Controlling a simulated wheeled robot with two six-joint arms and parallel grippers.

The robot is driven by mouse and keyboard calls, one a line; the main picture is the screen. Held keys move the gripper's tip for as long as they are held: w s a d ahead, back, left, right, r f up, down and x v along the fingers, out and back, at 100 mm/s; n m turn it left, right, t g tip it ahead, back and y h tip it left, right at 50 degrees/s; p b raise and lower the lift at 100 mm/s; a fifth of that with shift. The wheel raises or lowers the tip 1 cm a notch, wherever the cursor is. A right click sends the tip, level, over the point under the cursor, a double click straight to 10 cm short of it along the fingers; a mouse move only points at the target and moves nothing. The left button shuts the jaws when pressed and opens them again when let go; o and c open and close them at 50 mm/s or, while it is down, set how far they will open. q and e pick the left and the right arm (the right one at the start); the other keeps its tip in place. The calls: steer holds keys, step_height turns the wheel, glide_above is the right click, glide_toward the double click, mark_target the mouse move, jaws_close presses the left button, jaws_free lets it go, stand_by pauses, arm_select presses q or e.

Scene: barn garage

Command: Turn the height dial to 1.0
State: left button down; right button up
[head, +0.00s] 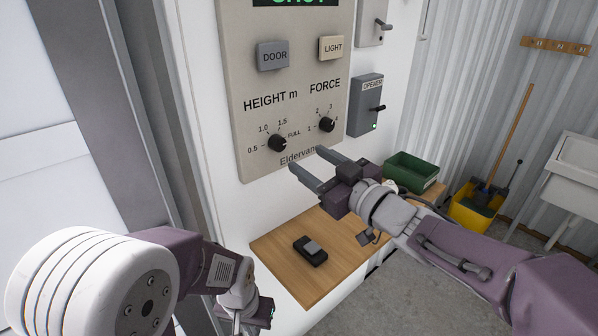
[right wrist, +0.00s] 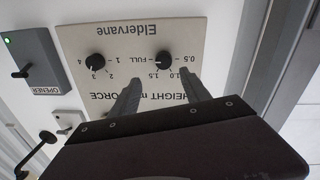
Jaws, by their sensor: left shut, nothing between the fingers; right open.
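The height dial (head: 278,143) is a round black knob on the beige control panel (head: 245,100), ringed by the marks 0.5, 1.0, 1.5 and FULL. Its small pale mark appears to face FULL. The dial also shows upside down in the right wrist view (right wrist: 163,60). My right gripper (head: 306,159) is open and empty, its fingers pointing at the panel just below the dial. In the right wrist view its fingertips (right wrist: 160,82) are spread either side of the dial's line, apart from it. My left gripper (head: 266,312) is shut and empty, low near the bench's front edge.
The force dial (head: 327,125) sits right of the height dial, below the DOOR button (head: 272,55) and LIGHT button (head: 331,48). An opener box (head: 366,105) with a lever is beside the panel. A wooden bench (head: 285,248) below holds a black device (head: 310,250) and a green bin (head: 411,172).

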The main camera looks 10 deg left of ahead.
mark_target(280, 146)
steer(key=x, duration=0.8)
steer(key=shift+s+a+f+p, duration=0.15)
steer(key=shift+s+a+p, duration=0.05)
steer(key=shift+a+p, duration=0.25)
steer(key=shift+w+a, duration=0.25)
steer(key=shift+w, duration=0.1)
jaws_close()
